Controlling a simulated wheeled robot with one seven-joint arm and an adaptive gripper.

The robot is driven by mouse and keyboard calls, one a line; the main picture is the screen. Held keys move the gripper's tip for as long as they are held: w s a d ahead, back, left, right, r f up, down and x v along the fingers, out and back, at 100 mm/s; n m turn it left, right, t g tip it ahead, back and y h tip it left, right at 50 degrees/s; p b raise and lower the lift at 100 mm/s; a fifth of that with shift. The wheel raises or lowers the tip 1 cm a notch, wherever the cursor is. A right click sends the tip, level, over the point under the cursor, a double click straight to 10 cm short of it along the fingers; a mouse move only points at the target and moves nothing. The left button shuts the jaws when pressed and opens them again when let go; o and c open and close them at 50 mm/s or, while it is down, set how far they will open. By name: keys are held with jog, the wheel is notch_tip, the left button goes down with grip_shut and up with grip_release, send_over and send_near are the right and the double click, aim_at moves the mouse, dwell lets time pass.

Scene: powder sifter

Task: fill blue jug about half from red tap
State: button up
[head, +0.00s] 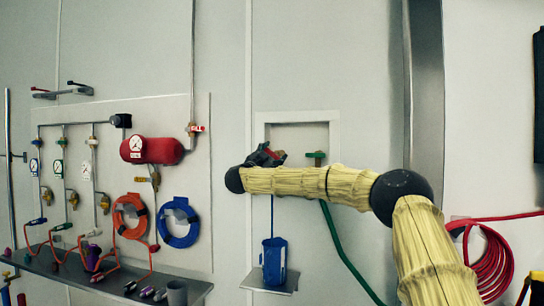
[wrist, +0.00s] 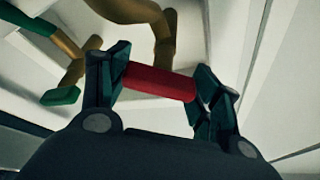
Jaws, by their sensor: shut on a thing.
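My gripper (head: 264,156) is at the wall recess, shut on the red tap handle (head: 281,154). In the wrist view the red handle (wrist: 160,82) lies crosswise between both fingers, with a brass tap body (wrist: 150,22) beyond it. The blue jug (head: 274,262) stands upright on a small wall shelf (head: 280,288) below the tap. A thin blue vertical line, which looks like a stream, runs from below the tap down to the jug's top. The level inside the jug cannot be seen. My arm hides most of the red tap's body.
A green-handled tap (head: 316,155) with a green hose (head: 340,245) is just right of the red one; its green handle (wrist: 61,96) shows in the wrist view. A panel with gauges, a red tank (head: 152,150) and coiled hoses is left. A red hose coil (head: 490,262) hangs right.

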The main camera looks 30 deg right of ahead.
jog(key=n+t, duration=0.1)
jog(key=n, duration=0.1)
jog(key=n+t+y+p, duration=0.1)
jog(key=n, duration=0.2)
jog(key=n+t, duration=0.1)
jog(key=n, duration=0.1)
jog(key=shift+t+p, duration=0.3)
jog(key=shift+p, duration=0.1)
jog(key=shift+f+n+t+y+p, duration=0.1)
jog(key=shift+n+t+y+p, duration=0.3)
jog(key=shift+n, duration=1)
jog(key=shift+f+n, duration=0.1)
jog(key=shift+n, duration=0.2)
jog(key=o, duration=1)
jog(key=shift+d, duration=0.15)
jog(key=shift+s+a, duration=0.1)
jog(key=shift+a, duration=0.15)
jog(key=v, duration=1.1)
jog(key=shift+s+a+f, duration=0.1)
jog(key=shift+s, duration=0.3)
